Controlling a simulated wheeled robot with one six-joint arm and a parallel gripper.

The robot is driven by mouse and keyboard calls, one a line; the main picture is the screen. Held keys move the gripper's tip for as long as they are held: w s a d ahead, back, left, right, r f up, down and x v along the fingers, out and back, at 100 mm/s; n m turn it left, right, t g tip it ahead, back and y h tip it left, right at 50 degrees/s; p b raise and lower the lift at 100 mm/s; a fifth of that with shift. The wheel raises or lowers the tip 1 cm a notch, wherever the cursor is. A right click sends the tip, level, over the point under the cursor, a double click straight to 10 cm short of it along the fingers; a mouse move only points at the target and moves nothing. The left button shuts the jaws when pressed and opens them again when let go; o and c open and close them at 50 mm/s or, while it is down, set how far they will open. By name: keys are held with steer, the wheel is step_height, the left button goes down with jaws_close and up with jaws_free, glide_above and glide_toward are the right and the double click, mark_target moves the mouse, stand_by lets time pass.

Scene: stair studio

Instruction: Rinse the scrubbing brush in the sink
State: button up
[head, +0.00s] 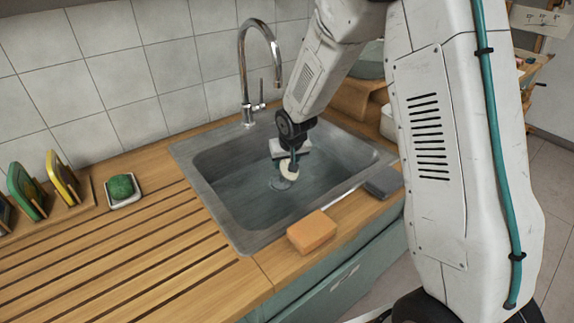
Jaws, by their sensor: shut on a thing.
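The sink (215,200) is a grey metal basin set into the wooden counter. My gripper (287,158) reaches down into the basin from above. It is shut on a small cream-coloured thing, which appears to be the scrubbing brush (291,170). The gripper and the small view hide most of its shape. The brush hangs over the drain at the basin's bottom; I cannot tell whether it touches the bottom. The chrome tap (244,62) arches up behind the basin, with its spout to the left of my arm. No water stream shows from it.
An orange sponge (312,232) lies at the sink's front edge. A dark grey block (383,183) lies at its right front corner. A green scrubber sits in a white dish (123,190) on the left. Plates stand in a wooden rack (70,212). The slatted drainboard (150,265) is clear.

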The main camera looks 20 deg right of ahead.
steer(key=shift+r, duration=5.4)
steer(key=shift+r, duration=2)
